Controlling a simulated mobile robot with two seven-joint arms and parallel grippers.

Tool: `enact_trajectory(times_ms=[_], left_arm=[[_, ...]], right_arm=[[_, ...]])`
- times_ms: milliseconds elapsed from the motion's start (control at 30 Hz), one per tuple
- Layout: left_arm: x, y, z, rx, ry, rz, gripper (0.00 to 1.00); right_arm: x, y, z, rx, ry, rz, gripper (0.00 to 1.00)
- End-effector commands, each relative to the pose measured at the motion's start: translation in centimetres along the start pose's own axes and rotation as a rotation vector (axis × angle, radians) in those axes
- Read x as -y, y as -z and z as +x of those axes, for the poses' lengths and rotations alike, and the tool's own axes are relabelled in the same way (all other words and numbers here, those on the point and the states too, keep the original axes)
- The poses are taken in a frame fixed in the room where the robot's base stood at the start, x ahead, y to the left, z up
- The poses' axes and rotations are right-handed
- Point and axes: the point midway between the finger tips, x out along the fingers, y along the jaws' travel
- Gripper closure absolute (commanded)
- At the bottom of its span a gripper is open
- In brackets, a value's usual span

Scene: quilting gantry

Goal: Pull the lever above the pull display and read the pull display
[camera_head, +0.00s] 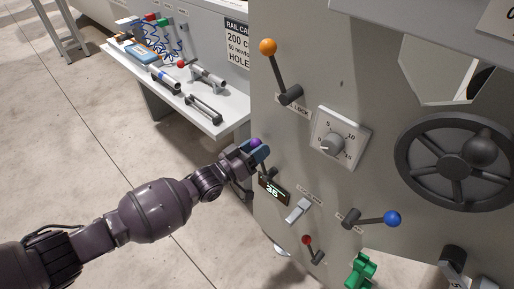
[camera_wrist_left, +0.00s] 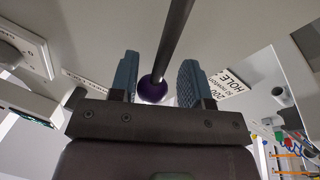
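The lever with a purple knob (camera_head: 256,142) is on the left edge of the grey panel, just above a small black display (camera_head: 274,190). The display has light digits that look like 35; its upper line is too small to read. My left gripper (camera_head: 258,152) is at the lever. In the left wrist view the purple knob (camera_wrist_left: 153,89) and its dark rod (camera_wrist_left: 174,42) lie between the two blue fingers. My right gripper is out of view.
Close by on the panel are a white switch (camera_head: 298,210), a small red-knobbed lever (camera_head: 308,241), a blue-knobbed lever (camera_head: 391,219), an orange-knobbed lever (camera_head: 268,48), a dial (camera_head: 334,145) and a handwheel (camera_head: 405,165). A white shelf (camera_head: 228,122) with tools stands behind.

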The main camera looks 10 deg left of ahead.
Motion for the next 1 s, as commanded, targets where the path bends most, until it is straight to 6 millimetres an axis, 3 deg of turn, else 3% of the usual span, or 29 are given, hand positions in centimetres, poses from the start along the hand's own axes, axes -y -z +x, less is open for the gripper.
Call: enact_trajectory(times_ms=[33,100,467,767,1000], left_arm=[[0.1,-0.1,-0.1,0.002,0.002,0.0,0.5],[0.1,-0.1,-0.1,0.001,0.002,0.0,0.41],[0.1,0.1,-0.8,0.0,0.002,0.002,0.41],[0.0,0.4,-5.7,0.0,0.001,0.004,0.41],[0.0,0.2,-9.4,0.0,0.001,0.003,0.41]], right_arm=[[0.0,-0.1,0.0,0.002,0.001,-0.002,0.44],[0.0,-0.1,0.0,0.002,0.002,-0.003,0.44],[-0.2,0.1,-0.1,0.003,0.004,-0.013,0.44],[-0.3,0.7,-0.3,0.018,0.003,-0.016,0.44],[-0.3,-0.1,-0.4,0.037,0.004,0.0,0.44]])
